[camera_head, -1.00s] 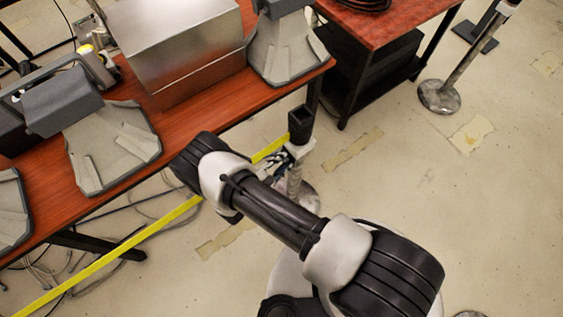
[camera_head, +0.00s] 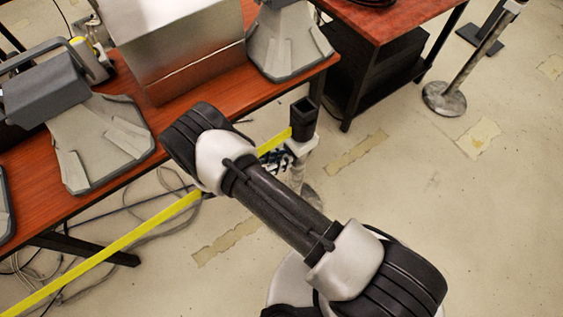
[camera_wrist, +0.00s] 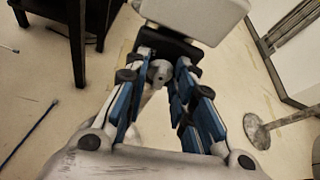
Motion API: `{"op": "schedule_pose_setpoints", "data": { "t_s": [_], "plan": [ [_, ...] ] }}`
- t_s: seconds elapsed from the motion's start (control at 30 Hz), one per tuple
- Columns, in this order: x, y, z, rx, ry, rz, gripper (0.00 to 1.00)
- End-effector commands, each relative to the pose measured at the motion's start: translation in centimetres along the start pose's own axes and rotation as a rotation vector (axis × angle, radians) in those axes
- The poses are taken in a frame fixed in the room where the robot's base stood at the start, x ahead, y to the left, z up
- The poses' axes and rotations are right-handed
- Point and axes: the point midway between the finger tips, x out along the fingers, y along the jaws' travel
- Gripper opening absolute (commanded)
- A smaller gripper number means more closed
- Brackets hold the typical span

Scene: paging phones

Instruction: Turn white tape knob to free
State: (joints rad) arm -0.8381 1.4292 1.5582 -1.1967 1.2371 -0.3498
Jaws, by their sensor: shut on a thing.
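The white tape knob (camera_head: 303,147) is a small white piece just under the black head (camera_head: 304,116) of a barrier post, with the yellow tape (camera_head: 150,227) running off to the left. In the head view my gripper (camera_head: 274,158) is at the left of the knob, mostly hidden behind my arm. In the wrist view my gripper (camera_wrist: 161,66) has its blue-sided fingers closed in on the post head. A white block (camera_wrist: 200,14) and a black part (camera_wrist: 166,44) show at the fingertips. The exact contact is hard to see.
A red-brown table (camera_head: 230,108) with a metal box (camera_head: 185,50) and grey paging phones (camera_head: 290,42) stands at the left and back. A second table (camera_head: 370,20) is behind the post. Another post (camera_head: 445,98) stands at the right. The floor at the right is mostly clear.

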Motion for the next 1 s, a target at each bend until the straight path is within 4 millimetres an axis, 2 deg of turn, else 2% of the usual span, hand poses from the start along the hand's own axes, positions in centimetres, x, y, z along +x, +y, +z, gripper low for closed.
{"op": "schedule_pose_setpoints", "data": {
  "t_s": [0.5, 1.0],
  "plan": [
    [0.08, 0.32, -0.28, -0.406, 0.003, -0.168, 0.0],
    [0.1, 0.39, -0.3, -0.569, 0.002, -0.234, 0.0]
  ]
}}
